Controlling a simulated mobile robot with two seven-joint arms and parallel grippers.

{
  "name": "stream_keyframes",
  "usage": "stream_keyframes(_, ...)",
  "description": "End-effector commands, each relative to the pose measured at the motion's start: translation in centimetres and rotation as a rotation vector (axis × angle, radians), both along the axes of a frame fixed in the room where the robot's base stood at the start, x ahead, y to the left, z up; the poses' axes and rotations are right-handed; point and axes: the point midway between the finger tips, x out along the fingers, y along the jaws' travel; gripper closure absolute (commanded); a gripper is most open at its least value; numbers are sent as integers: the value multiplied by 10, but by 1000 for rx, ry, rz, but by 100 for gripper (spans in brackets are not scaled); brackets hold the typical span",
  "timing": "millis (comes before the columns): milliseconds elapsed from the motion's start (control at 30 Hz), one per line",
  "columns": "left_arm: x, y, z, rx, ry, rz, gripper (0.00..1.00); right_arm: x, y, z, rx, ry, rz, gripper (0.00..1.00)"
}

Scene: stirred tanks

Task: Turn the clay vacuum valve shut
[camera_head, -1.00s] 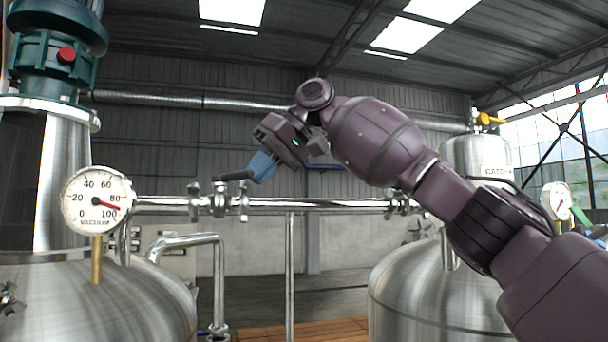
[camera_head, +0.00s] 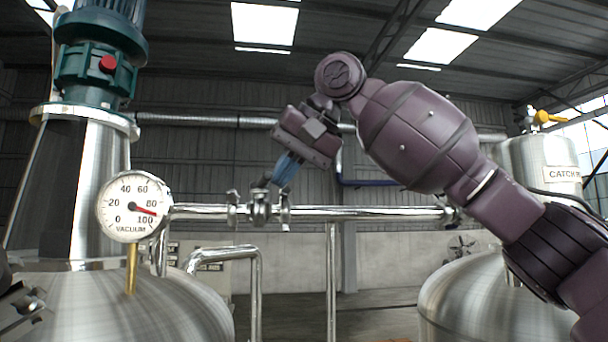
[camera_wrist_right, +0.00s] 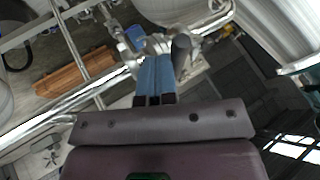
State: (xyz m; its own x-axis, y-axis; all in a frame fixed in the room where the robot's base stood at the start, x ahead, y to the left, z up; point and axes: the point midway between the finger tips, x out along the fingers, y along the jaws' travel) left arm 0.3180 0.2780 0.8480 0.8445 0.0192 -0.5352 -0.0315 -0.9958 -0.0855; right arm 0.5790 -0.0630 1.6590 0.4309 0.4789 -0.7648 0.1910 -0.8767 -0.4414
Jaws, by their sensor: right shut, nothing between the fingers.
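A steel valve (camera_head: 260,208) sits in the horizontal pipe right of the vacuum gauge (camera_head: 134,207); I see no clay label on it. Its dark grey handle (camera_head: 262,183) stands just above the body, seen foreshortened. My right gripper (camera_head: 284,170), with blue fingers, is shut and empty, close beside the handle at its right. In the right wrist view the closed fingertips (camera_wrist_right: 155,62) are next to the grey handle (camera_wrist_right: 181,50), which lies to their right; whether they touch I cannot tell. The gauge needle points between 80 and 100.
A steel tank with a green motor (camera_head: 95,75) stands at the left. A catch pot (camera_head: 540,160) with a yellow valve (camera_head: 545,117) stands at the right, above another tank (camera_head: 470,295). A vertical pipe (camera_head: 331,280) stands below the line.

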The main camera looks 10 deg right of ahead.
Motion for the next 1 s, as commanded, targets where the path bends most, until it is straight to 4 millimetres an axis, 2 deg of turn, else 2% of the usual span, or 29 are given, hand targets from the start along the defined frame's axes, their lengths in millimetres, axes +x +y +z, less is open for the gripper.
stream_keyframes(367, 3, -1, 6, 0, -4, -3, 73, -3, 6, 0, -1, 0, 0, 100)
stream_keyframes(1000, 2, -1, 9, -1, 0, -2, 73, 2, 3, 1, 0, 1, 0, 100)
